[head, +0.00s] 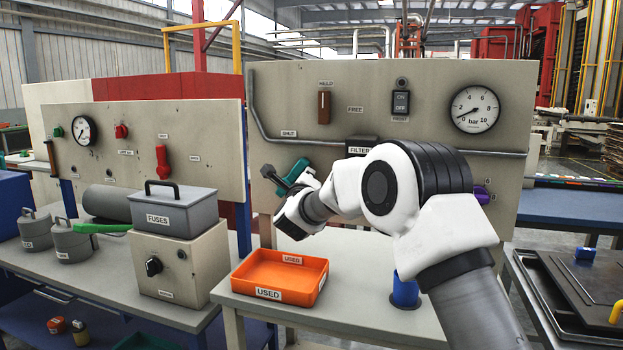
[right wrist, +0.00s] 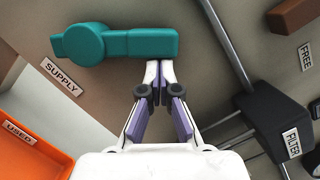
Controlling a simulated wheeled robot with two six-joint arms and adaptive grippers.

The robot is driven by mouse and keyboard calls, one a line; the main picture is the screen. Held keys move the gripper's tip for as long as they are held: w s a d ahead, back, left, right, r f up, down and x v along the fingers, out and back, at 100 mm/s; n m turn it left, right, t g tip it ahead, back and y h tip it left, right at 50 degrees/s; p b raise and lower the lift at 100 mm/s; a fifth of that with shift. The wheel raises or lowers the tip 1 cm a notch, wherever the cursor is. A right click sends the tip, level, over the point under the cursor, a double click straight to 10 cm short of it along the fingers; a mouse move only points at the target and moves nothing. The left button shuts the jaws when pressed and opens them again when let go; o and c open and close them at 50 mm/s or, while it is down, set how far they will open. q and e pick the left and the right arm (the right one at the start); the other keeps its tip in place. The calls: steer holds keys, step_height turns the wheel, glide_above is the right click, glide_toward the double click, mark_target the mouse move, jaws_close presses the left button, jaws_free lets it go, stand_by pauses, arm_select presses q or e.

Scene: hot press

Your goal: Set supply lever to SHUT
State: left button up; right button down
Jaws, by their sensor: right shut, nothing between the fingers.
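The teal supply lever (head: 290,174) is on the upright grey panel, partly hidden behind my right gripper in the head view. In the right wrist view the lever (right wrist: 118,44) has its round hub at the left and its bar pointing right. A SUPPLY label (right wrist: 62,77) is below the hub. My right gripper (right wrist: 161,65) is shut and empty. Its tips are at the lower edge of the bar, near its free end; I cannot tell whether they touch. A SHUT label (head: 288,133) is above the lever in the head view. My left gripper is not in view.
A pipe (head: 262,125) runs down and across the panel to a black FILTER box (right wrist: 262,112). A brown handle (head: 324,107), a switch (head: 401,102) and a gauge (head: 475,109) are higher up. An orange USED tray (head: 262,268) is on the table below.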

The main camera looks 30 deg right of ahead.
mark_target(300, 162)
steer(key=r+n+p, duration=0.1)
steer(key=w+a+r+n+p, duration=0.1)
steer(key=n+p, duration=0.1)
steer(key=r+n+y+p, duration=0.1)
steer(key=p, duration=0.1)
steer(key=shift+w+a+n, duration=0.2)
steer(key=shift+w+n, duration=0.1)
steer(key=shift+n, duration=0.1)
steer(key=shift+w+a+r+n+y+p, duration=0.2)
steer(key=shift+w+a+n+y+p, duration=0.15)
steer(key=shift+n+p, duration=0.4)
steer(key=shift+w+a, duration=0.2)
steer(key=shift+w, duration=0.1)
steer(key=shift+g, duration=0.3)
steer(key=shift+d, duration=0.1)
